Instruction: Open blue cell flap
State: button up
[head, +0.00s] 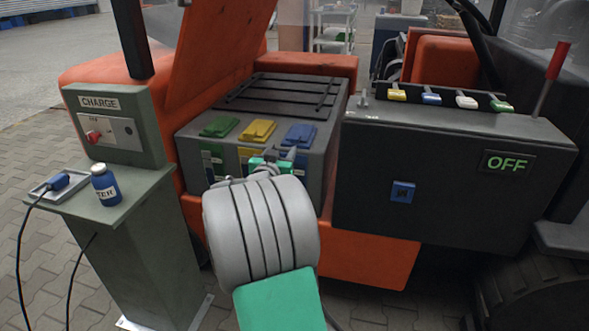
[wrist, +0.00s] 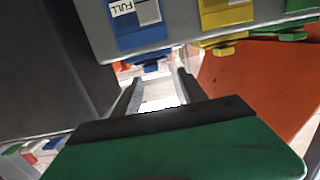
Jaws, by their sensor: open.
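The blue cell flap (head: 300,134) lies flat and closed at the right end of the battery box top (head: 335,120), beside the yellow flap (head: 257,131) and the green flap (head: 220,127). My gripper (head: 287,154) is just in front of the box near the blue cell, its tips partly hidden by my arm. In the wrist view my gripper (wrist: 156,80) is open and empty, with the blue flap's lip (wrist: 150,63) ahead of its fingers. I cannot tell whether they touch. The blue cell's front (wrist: 140,30) carries a FULL label.
A dark panel box (head: 450,175) with an OFF display (head: 508,163) and a red lever (head: 556,62) stands close at right. An orange hood (head: 215,45) rises behind.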

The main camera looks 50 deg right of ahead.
aim_at(294, 140)
jog(key=shift+h, duration=0.6)
jog(key=x, duration=0.2)
jog(key=s+x, duration=0.1)
jog(key=x, duration=0.5)
jog(key=shift+s+d+f, duration=0.15)
jog(key=shift+s+d, duration=0.2)
jog(key=shift+d, duration=0.05)
jog(key=shift+w+d, duration=0.3)
jog(key=shift+d, duration=0.15)
jog(key=shift+c, duration=0.4)
grip_shut()
